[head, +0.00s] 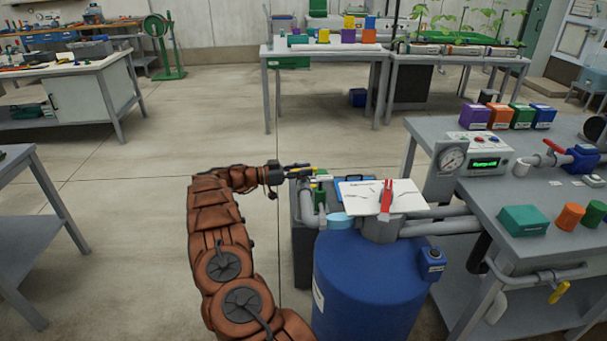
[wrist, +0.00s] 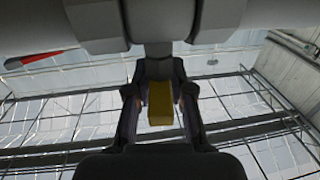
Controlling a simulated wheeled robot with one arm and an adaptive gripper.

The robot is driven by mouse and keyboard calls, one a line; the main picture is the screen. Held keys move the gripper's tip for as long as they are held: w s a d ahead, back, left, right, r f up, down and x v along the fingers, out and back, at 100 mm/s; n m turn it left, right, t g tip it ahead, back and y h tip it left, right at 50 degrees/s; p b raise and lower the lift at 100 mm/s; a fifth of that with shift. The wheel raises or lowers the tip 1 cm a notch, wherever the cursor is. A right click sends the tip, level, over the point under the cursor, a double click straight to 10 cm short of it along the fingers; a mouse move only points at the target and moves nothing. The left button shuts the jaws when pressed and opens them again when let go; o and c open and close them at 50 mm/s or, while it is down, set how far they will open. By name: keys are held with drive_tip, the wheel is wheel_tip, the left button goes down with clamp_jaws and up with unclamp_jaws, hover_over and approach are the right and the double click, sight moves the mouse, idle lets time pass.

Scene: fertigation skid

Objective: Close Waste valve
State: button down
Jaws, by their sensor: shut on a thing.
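My gripper (head: 303,170) reaches over the left side of the blue tank in the head view. In the wrist view my gripper (wrist: 160,108) has its two dark fingers on either side of a yellow valve handle (wrist: 160,103) and is shut on it. The handle hangs below grey pipe fittings (wrist: 157,22) in that view. In the head view the yellow handle (head: 316,170) shows only as a small patch at the fingertips. No label reading "Waste" is legible, so I cannot confirm from text which valve this is.
A red valve handle (head: 386,197) stands upright by a white panel (head: 360,194) above the blue tank (head: 365,285). Another yellow handle (head: 559,292) is on the right bench's lower pipe. A red-handled valve (head: 555,147) is on that bench.

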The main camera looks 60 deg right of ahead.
drive_tip(key=shift+s+f+m+g+y+b, duration=0.15)
drive_tip(key=shift+m+g+y+b, duration=0.6)
drive_tip(key=shift+y+b, duration=0.25)
drive_tip(key=shift+r+m+g, duration=0.2)
drive_tip(key=shift+m+g, duration=0.05)
idle(0.3)
drive_tip(key=c, duration=1.2)
unclamp_jaws()
drive_tip(key=shift+d, duration=0.1)
drive_tip(key=shift+o, duration=0.6)
drive_tip(key=shift+r, duration=0.15)
wheel_tip(320, 180, up, 10)
drive_tip(key=shift+f, duration=0.15)
